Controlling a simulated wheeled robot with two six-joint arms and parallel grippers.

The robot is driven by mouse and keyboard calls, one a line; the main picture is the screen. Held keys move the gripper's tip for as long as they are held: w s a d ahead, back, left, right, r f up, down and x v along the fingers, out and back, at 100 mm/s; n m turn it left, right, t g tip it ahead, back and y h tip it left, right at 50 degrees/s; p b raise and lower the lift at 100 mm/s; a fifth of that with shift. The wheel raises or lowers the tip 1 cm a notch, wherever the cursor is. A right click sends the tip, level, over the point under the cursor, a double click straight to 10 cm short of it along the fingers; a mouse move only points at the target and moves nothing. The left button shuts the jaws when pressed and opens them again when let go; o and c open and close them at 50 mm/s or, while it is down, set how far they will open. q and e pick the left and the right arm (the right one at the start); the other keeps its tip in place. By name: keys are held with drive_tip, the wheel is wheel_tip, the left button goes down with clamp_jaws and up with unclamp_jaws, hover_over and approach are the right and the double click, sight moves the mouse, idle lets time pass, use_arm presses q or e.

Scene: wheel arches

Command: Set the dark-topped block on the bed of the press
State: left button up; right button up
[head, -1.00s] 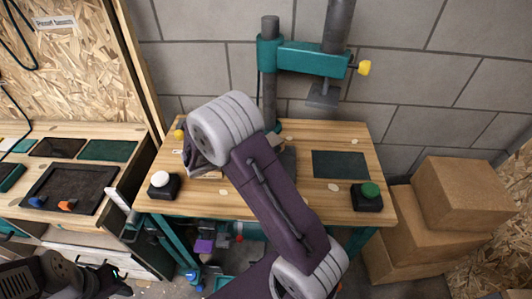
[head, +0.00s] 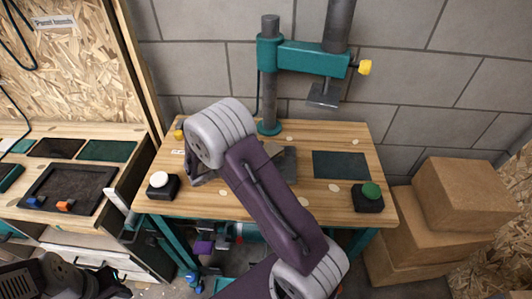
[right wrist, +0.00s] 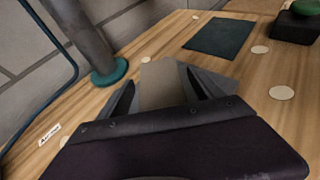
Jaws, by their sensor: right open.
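My right gripper (right wrist: 160,82) is open, its two dark fingers apart on either side of a flat tan-grey surface (right wrist: 165,88) in the right wrist view. This may be the block; no dark top shows on it, and I cannot tell whether the fingers touch it. A dark grey plate (head: 288,167), probably the bed of the press, lies on the wooden table, partly hidden by my right arm; it also shows right of the fingers in the wrist view (right wrist: 214,82). The press (head: 300,57) has a teal arm and grey column. My left gripper (head: 118,289) is low at the left, its jaws unclear.
A dark green mat (head: 341,165) and a green-button box (head: 368,196) lie on the table's right side. A white-button box (head: 162,186) is at its left. The press head (head: 323,96) hangs above the back. Cardboard boxes (head: 466,195) stand at right.

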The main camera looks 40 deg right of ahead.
drive_tip(key=p+v, duration=0.1)
drive_tip(key=v, duration=1.1)
drive_tip(key=shift+r, duration=0.15)
drive_tip(key=s+d+r+m+g+y+p, duration=0.1)
drive_tip(key=s+d+r+m+g+p, duration=0.2)
drive_tip(key=d+r+p, duration=0.4)
drive_tip(key=s+m+g+y, duration=0.1)
drive_tip(key=s+m+y, duration=0.3)
drive_tip(key=s, duration=0.3)
drive_tip(key=s+a+f+m+t+y+p, duration=0.1)
drive_tip(key=s+a+f+m+y, duration=0.3)
drive_tip(key=s+a+m+y, duration=0.3)
drive_tip(key=w+a+f+m+t+y, duration=0.1)
drive_tip(key=w+a+f+m+t, duration=0.1)
drive_tip(key=w+a+m+t, duration=0.1)
drive_tip(key=shift+w+a+f+m+y, duration=0.35)
drive_tip(key=shift+w+a+m, duration=0.35)
drive_tip(key=shift+a+m, duration=0.8)
